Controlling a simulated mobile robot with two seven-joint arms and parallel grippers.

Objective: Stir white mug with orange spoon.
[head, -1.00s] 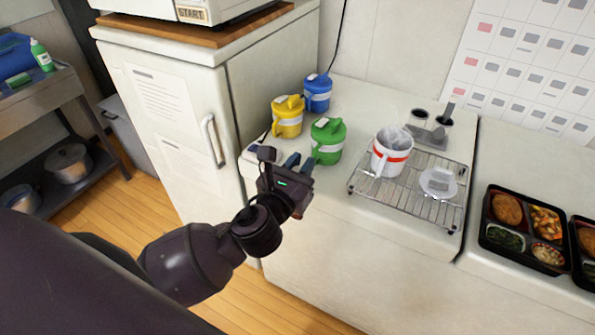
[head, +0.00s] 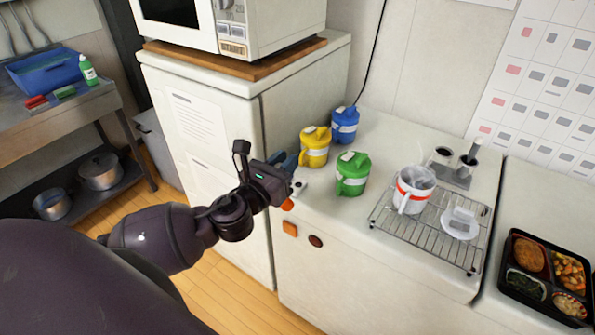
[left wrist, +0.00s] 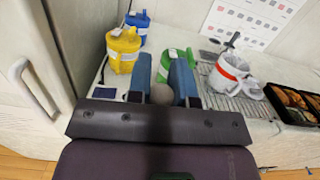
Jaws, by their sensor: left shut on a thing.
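The white mug (head: 409,200) has a red band and an open top. It stands upright on a wire rack (head: 385,217) on the counter; it also shows in the left wrist view (left wrist: 226,84). Its lid (head: 460,226) seems to lie beside it. My left gripper (head: 285,170) is at the counter's left end, left of the mug and apart from it. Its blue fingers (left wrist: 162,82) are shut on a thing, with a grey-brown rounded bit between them. An orange bit just below the gripper looks like the orange spoon (head: 287,205); most of it is hidden. My right gripper is not seen.
A grey holder (head: 452,176) is behind the rack. A bento tray (head: 512,290) is at right. A white cabinet (head: 200,120) stands at left.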

